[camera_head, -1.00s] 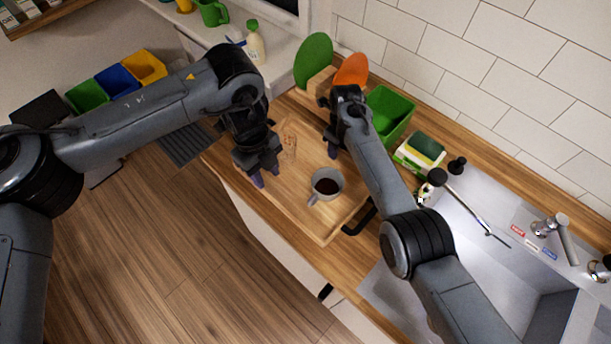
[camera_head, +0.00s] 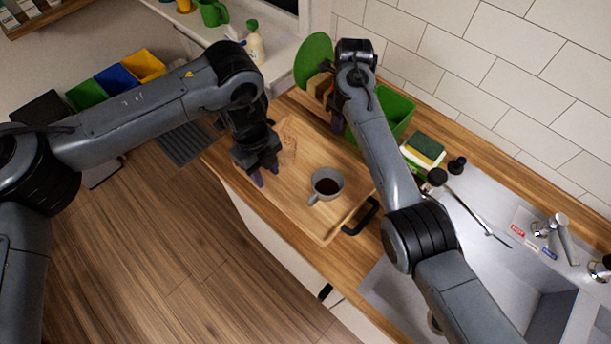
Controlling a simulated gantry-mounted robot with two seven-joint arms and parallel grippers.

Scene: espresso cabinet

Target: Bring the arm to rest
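My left gripper (camera_head: 265,175) points down over the left part of the wooden tray (camera_head: 302,212). Its two fingertips stand apart with nothing between them. My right arm reaches up from the lower right. My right gripper (camera_head: 336,118) is at the back of the counter, by the green bin. It is partly hidden by its own wrist, and I cannot tell whether its fingers are apart. A cup (camera_head: 327,184) with dark liquid stands upright on the tray, clear of both grippers, its handle toward the lower left.
A green bin (camera_head: 397,108) and a green round board (camera_head: 313,60) stand by the tiled wall. A sponge (camera_head: 425,147) lies right of the bin, near the sink (camera_head: 480,258). A tray handle (camera_head: 362,217) is at the tray's right end. Open floor lies at lower left.

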